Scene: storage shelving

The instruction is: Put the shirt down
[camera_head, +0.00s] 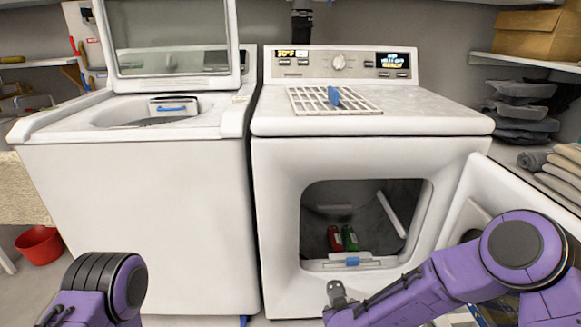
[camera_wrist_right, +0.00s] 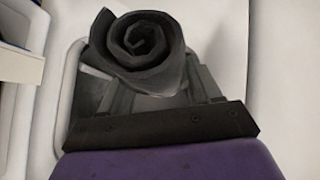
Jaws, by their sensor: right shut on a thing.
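The shirt (camera_wrist_right: 140,45) is a dark grey cloth rolled into a spiral, seen end-on in the right wrist view. My right gripper (camera_wrist_right: 155,85) is shut on it, with a finger at either side of the roll. Behind the roll is a white panel with a rounded opening, partly hidden by the shirt and gripper. In the head view my right arm reaches in from the right, low in front of the dryer (camera_head: 275,205). I cannot make out the shirt in that view. My left gripper is out of view; only part of the left arm shows.
The dryer's door (camera_head: 480,190) stands open at right; a red and a green item lie inside. A rack (camera_head: 310,100) lies on the dryer top. The washer (camera_head: 140,220) at left has its lid up. Folded cloths (camera_head: 562,178) sit on the right shelf. A red basin (camera_head: 40,245) is on the floor.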

